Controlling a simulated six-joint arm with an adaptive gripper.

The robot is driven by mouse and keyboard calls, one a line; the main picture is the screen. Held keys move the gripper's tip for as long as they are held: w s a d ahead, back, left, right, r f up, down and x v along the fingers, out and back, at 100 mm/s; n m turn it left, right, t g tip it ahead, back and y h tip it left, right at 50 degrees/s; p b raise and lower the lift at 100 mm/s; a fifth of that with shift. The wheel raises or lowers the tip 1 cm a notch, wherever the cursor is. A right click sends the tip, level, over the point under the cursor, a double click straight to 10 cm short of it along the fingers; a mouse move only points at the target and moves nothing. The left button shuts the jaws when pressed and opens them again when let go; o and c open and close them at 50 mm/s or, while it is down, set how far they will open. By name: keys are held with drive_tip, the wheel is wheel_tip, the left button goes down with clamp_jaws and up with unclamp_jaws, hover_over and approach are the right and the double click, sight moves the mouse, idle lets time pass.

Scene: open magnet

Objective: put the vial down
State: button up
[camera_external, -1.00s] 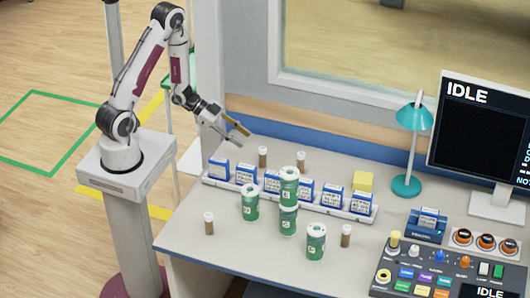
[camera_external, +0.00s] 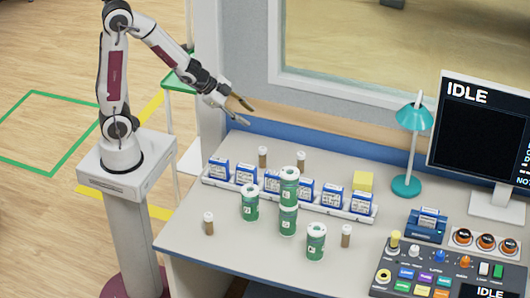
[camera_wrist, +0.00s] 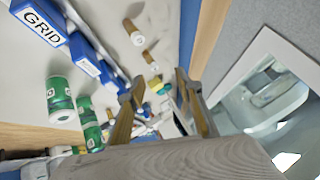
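My gripper (camera_external: 247,113) is raised in the air above the back left of the desk. Its two fingers stand apart, and no vial shows between them in the wrist view (camera_wrist: 156,90). Small brown vials with white caps stand upright on the desk. Two are behind the rack, a left one (camera_external: 263,157) and a right one (camera_external: 301,163); one is at the front left (camera_external: 209,224) and one at the front right (camera_external: 346,236). Two vials also show in the wrist view, the nearer (camera_wrist: 134,33) and the farther (camera_wrist: 149,57), apart from my fingers.
A white rack (camera_external: 275,199) holds several blue-and-white boxes. Green canisters (camera_external: 250,203) stand in front of it, some apparently stacked. A yellow block (camera_external: 363,181), teal lamp (camera_external: 407,186), monitor (camera_external: 483,135) and control panel (camera_external: 440,272) are to the right. The front left desk is mostly clear.

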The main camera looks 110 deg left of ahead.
drive_tip(key=s+d+r+h, duration=0.1)
drive_tip(key=s+d+r, duration=0.2)
drive_tip(key=s+d, duration=0.2)
drive_tip(key=s+d+r+g+h, duration=0.1)
drive_tip(key=s+d+r, duration=0.3)
drive_tip(key=d, duration=0.8)
drive_tip(key=s+d+r+n+h, duration=0.1)
drive_tip(key=s+d+r, duration=0.3)
drive_tip(key=d, duration=0.5)
drive_tip(key=shift+s+g+h, duration=0.4)
drive_tip(key=shift+s+h, duration=0.2)
drive_tip(key=shift+s, duration=0.45)
drive_tip(key=shift+o, duration=0.6)
drive_tip(key=shift+w, duration=0.1)
